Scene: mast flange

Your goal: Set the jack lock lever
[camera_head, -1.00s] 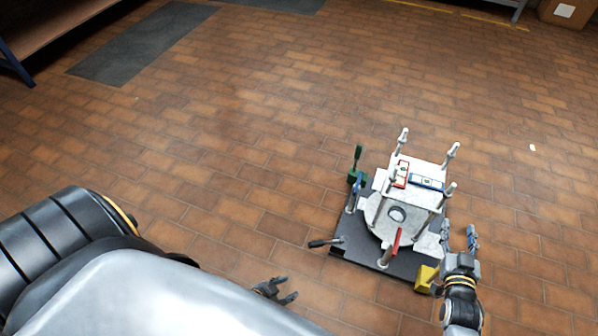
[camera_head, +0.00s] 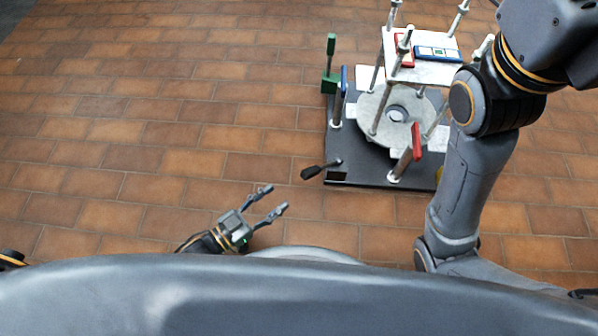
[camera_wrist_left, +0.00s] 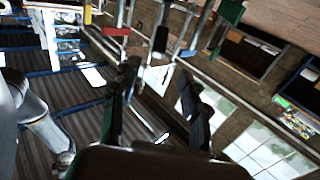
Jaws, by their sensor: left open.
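The jack fixture stands on a dark base plate (camera_head: 375,168) on the floor. A lever with a black handle (camera_head: 312,172) sticks out at its front left corner; which lever is the jack lock lever I cannot tell. A red handle (camera_head: 417,142) stands at the front right, a green one (camera_head: 331,45) at the back left, and a blue one (camera_head: 344,80) at the left edge. My left gripper (camera_head: 277,198) is open and empty, left of and nearer than the black handle, apart from it. Its fingers also show in the left wrist view (camera_wrist_left: 158,85). My right gripper is out of view.
A white upper plate (camera_head: 428,68) on posts stands above a round grey flange (camera_head: 372,112). My right arm passes in front of the fixture's right side and hides part of it. The brick floor left of the base plate is clear.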

